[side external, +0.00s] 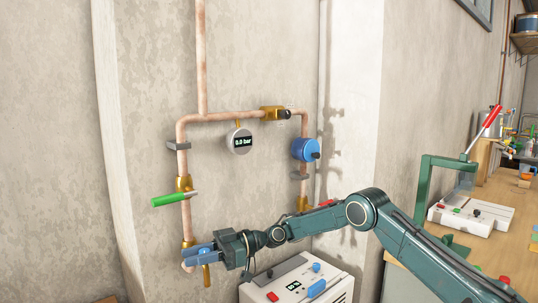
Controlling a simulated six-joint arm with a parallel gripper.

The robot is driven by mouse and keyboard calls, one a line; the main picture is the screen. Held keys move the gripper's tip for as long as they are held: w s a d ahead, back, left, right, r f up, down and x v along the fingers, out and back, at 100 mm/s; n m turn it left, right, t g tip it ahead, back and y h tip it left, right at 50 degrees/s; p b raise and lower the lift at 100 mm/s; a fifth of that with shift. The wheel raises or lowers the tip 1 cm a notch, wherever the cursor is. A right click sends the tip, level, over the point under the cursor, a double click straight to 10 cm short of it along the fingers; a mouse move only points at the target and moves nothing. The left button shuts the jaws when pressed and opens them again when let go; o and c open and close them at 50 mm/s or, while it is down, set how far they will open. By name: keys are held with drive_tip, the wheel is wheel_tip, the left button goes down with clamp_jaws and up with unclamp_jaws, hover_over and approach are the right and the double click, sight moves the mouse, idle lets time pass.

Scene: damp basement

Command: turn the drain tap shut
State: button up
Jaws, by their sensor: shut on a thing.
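The drain tap (206,276) is at the lower left corner of the copper pipe loop on the wall. Its brass spout hangs down below my gripper. My gripper (192,257), with blue fingers, reaches in from the right and is shut on the tap at the foot of the left pipe. The fingers hide the part of the tap that they hold, so its handle angle cannot be told.
A green lever (169,200) sticks out left above my gripper. A gauge (240,141) reads 0.0 bar. A blue round fitting (305,149) is on the right pipe. A white box (297,281) stands below my arm. A bench (497,210) is at right.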

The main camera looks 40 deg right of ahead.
drive_tip(key=o, duration=1)
drive_tip(key=shift+w+m+t+h, duration=0.1)
drive_tip(key=shift+m+t+h, duration=0.3)
drive_tip(key=shift+m+t, duration=0.6)
drive_tip(key=shift+w+d+m+t+h, duration=0.1)
drive_tip(key=shift+w+m+t+h, duration=0.05)
drive_tip(key=shift+m+t+h, duration=1.15)
drive_tip(key=shift+w+d+m+t+h, duration=0.15)
drive_tip(key=shift+m+t+h, duration=0.75)
drive_tip(key=shift+t, duration=0.65)
drive_tip(key=shift+w+d+m+t+h, duration=0.1)
drive_tip(key=shift+w+m+t+h, duration=0.05)
drive_tip(key=shift+m+t+h, duration=1.1)
drive_tip(key=shift+d+t+h, duration=0.1)
drive_tip(key=shift+t+h, duration=0.25)
drive_tip(key=shift+t, duration=0.15)
